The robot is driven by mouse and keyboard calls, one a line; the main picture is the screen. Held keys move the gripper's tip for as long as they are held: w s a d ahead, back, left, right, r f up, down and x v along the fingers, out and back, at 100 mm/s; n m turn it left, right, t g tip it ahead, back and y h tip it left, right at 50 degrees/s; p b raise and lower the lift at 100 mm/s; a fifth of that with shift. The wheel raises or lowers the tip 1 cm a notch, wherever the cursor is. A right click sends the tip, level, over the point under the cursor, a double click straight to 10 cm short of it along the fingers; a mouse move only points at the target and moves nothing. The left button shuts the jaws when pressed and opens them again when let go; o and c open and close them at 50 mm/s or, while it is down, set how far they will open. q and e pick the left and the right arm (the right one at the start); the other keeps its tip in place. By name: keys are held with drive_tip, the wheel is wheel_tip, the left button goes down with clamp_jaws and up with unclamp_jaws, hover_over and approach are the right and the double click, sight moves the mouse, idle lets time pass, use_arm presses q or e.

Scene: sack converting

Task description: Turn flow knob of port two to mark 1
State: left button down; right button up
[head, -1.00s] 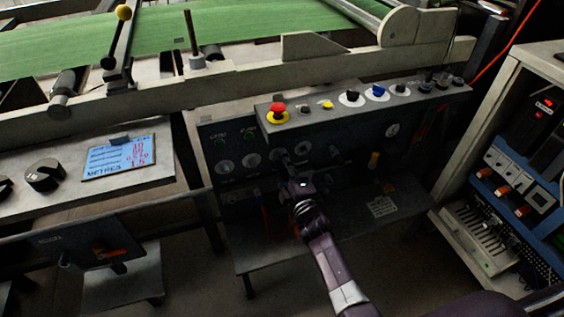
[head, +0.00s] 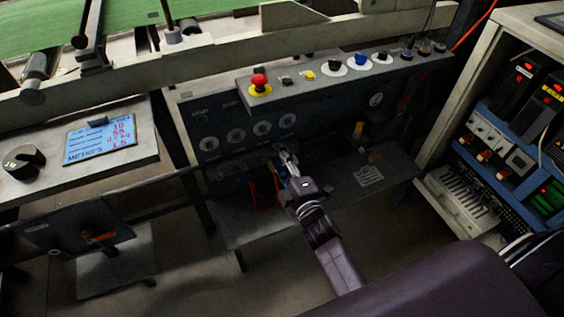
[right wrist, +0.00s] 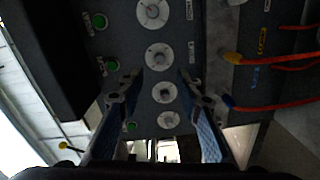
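A dark panel carries a row of knobs on white round dials, which in the head view includes dials (head: 236,136) and (head: 288,121). In the right wrist view the dials run down the middle, the nearest-to-centre knobs being one upper (right wrist: 160,57) and one lower (right wrist: 165,92). Port labels and marks are too small to read, so I cannot tell which knob is port two's. My left gripper is out of view.
A red button (head: 259,83) and several other controls line the ledge above the panel. Orange cables (right wrist: 275,105) plug in beside the dials. A grey shelf (head: 235,225) lies below the panel. A rack of electrical units (head: 510,160) stands at the right.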

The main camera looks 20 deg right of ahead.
drive_tip(key=shift+s, duration=1.2)
drive_tip(key=shift+d, duration=0.1)
